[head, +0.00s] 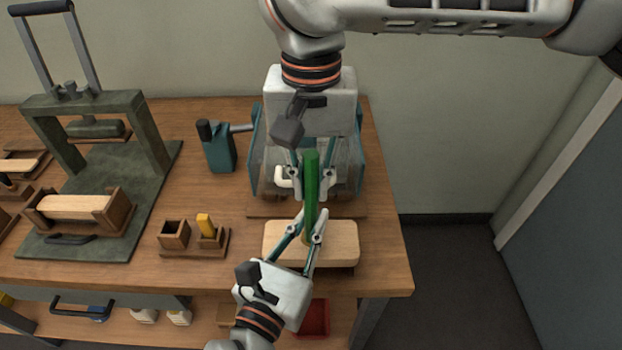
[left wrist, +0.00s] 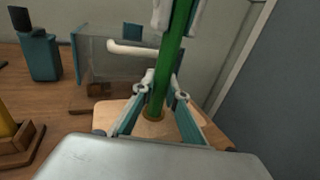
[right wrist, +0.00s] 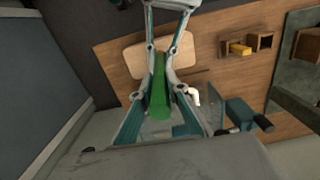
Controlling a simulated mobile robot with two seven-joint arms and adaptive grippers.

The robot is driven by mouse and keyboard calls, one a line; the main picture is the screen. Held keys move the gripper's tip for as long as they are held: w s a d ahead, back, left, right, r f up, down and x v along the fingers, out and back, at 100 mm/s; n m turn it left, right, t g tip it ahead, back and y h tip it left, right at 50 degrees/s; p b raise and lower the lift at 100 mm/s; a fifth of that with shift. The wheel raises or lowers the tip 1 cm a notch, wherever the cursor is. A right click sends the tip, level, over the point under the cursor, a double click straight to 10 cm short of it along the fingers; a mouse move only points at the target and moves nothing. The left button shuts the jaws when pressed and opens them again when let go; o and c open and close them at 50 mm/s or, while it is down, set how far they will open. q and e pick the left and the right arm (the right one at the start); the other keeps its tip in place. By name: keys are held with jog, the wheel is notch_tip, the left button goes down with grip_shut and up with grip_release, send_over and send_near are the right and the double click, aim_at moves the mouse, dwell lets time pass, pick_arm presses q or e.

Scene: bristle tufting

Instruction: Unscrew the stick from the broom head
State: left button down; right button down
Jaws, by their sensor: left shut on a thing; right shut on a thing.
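The green stick (head: 311,180) stands upright from the pale wooden broom head (head: 340,243) near the table's front edge. In the left wrist view the stick (left wrist: 172,60) meets the broom head (left wrist: 105,113) at a small brownish ring (left wrist: 154,113). My left gripper (head: 307,226) comes from below and is shut on the stick's lower part, close above the broom head. My right gripper (head: 311,190) comes from above and is shut on the stick higher up. The right wrist view looks down along the stick (right wrist: 160,95). The threads are not visible.
A clear-walled guard box (head: 258,165) with a white handle (head: 283,177) stands just behind. A teal oiler-like can (head: 218,147) stands to its left. A small wooden holder (head: 190,252) with a yellow block and a dark green press (head: 90,190) stand farther left. The floor is free at right.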

aim_at(311, 154)
jog(key=c, duration=2)
grip_release()
jog(key=shift+o, duration=0.2)
jog(key=shift+r, duration=2.25)
pick_arm(q)
jog(key=c, duration=2)
grip_release()
jog(key=shift+o, duration=0.2)
jog(key=shift+s, duration=0.15)
